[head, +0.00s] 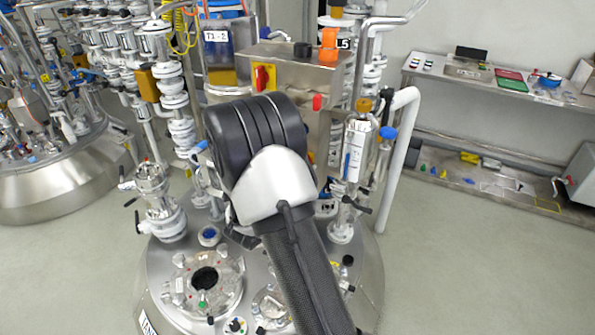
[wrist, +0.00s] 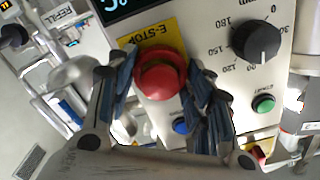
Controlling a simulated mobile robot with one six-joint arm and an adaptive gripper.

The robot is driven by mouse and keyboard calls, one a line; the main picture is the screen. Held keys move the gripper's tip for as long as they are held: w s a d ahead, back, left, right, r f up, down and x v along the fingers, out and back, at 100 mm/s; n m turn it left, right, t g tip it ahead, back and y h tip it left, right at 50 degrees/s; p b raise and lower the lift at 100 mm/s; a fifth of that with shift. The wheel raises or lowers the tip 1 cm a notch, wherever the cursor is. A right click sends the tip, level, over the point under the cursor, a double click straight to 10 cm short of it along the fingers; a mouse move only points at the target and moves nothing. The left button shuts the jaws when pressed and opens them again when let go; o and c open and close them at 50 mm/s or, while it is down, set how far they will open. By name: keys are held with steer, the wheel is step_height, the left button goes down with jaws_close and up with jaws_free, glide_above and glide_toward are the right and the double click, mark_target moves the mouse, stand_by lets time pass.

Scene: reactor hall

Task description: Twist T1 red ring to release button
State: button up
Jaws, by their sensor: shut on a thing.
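A red mushroom button (wrist: 161,76) stands on a light control panel over a yellow E-STOP label (wrist: 150,50) in the wrist view. My gripper (wrist: 162,88) has one blue-padded finger on each side of it and is shut on its red head. In the head view my black and white wrist covers the gripper and the button. Whether the ring has turned cannot be told.
The panel also bears a black dial (wrist: 256,40), a green button (wrist: 264,104) and a blue button (wrist: 181,126) close to my fingers. In the head view, glass columns (head: 356,150) and a white pipe (head: 402,150) stand right of my arm. A steel vessel (head: 160,262) lies below.

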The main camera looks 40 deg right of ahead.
stand_by(0.4)
steer(key=o, duration=1)
steer(key=shift+o, duration=0.2)
steer(key=v, duration=1.2)
